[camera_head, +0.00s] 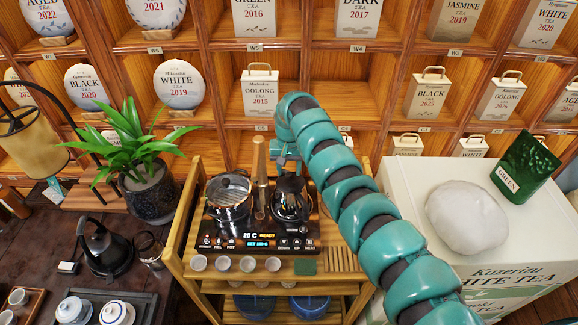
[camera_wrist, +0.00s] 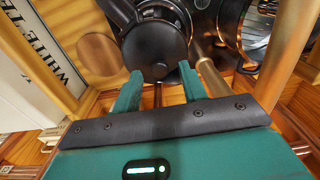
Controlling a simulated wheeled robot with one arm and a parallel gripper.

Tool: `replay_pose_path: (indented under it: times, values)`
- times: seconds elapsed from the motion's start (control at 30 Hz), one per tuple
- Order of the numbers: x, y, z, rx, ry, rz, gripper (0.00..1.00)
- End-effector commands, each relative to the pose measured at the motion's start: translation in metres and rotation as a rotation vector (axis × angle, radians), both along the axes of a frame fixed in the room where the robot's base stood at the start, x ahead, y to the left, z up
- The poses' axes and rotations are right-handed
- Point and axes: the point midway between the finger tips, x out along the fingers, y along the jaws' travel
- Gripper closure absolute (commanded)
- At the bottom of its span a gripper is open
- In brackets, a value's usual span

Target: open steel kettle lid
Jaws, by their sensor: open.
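A dark kettle (camera_head: 292,208) stands on the right of the cart's heating panel, partly hidden by my gripper (camera_head: 287,168) above it. In the wrist view its round dark lid (camera_wrist: 155,52) looks seated. My gripper (camera_wrist: 158,78) is open there, its two green fingertips at the near edge of the lid, one toward each side. Nothing is held between them. I cannot tell whether they touch the lid. A second pot (camera_head: 230,192) with a shiny, see-through-looking lid stands to the left; it also shows in the wrist view (camera_wrist: 255,35).
A wooden upright handle (camera_head: 261,170) stands between the two vessels. Several small cups (camera_head: 223,264) line the cart's front. A large white tea box (camera_head: 400,200) stands right, with a wrapped cake (camera_head: 467,217) on it. A shelf wall (camera_head: 210,75) rises behind.

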Motion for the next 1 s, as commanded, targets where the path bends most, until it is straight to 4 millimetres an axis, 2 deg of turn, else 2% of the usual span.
replay_pose_path:
  times: [0.4,0.6,1.0]
  values:
    - [-0.0002,-0.0001,-0.0063,0.0,0.0,0.0,0.6]
    - [-0.0002,-0.0002,-0.0062,0.0,0.0,0.0,0.99]
    - [0.0074,-0.0004,-0.0078,0.013,-0.026,-0.001,1.0]
